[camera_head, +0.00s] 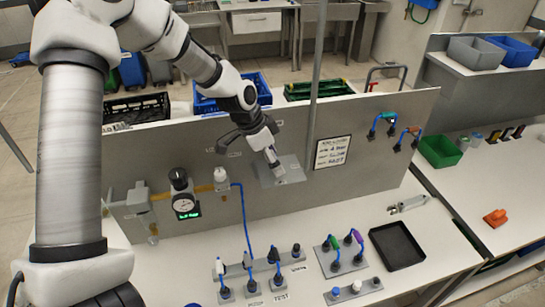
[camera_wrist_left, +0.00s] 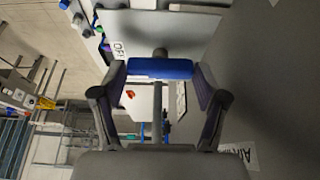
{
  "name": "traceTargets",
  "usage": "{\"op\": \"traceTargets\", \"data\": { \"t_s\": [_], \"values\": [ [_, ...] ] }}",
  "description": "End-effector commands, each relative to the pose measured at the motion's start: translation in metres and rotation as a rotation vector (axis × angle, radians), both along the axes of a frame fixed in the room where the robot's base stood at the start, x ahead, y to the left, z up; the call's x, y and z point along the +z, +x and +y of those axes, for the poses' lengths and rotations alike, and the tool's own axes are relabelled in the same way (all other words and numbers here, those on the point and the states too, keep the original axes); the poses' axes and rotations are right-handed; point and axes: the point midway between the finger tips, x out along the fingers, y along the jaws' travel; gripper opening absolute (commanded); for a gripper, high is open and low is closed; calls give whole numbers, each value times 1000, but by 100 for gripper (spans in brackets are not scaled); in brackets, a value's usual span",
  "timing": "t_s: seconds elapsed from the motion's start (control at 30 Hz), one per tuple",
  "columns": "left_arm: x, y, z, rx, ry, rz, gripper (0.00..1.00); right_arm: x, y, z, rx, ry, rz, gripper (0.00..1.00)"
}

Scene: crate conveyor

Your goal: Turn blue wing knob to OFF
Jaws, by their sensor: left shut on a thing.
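The blue wing knob (camera_wrist_left: 160,68) shows in the left wrist view as a blue bar on a dark shaft, in front of a grey metal plate (camera_wrist_left: 195,30). An "OFF" label (camera_wrist_left: 118,48) is on the plate, left of the knob. My left gripper (camera_wrist_left: 161,75) is shut on the knob, with one finger at each end of the bar. In the head view my left gripper (camera_head: 271,158) is at the plate (camera_head: 268,179) on the grey upright panel (camera_head: 210,170). It hides most of the knob there. My right gripper is not in view.
A printed sign (camera_head: 332,152) hangs right of the plate, near a vertical pole (camera_head: 315,90). A dial gauge (camera_head: 184,204) stands left. Several cabled connectors (camera_head: 260,280), a black tray (camera_head: 397,246) and a green bin (camera_head: 440,151) are on the benches.

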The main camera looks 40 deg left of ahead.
Motion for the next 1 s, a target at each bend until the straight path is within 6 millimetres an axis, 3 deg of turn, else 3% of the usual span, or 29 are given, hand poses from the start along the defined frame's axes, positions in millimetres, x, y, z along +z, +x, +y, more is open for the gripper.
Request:
{"op": "traceTargets", "data": {
  "t_s": [0.47,0.5,0.57,1.0],
  "values": [
    [0,0,0,-20,1,-1,38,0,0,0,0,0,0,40],
    [0,0,0,-20,1,-1,80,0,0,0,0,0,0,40],
    [0,0,0,-20,1,-1,98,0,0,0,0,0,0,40],
    [1,1,0,-17,2,-3,98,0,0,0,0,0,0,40]
  ]
}}
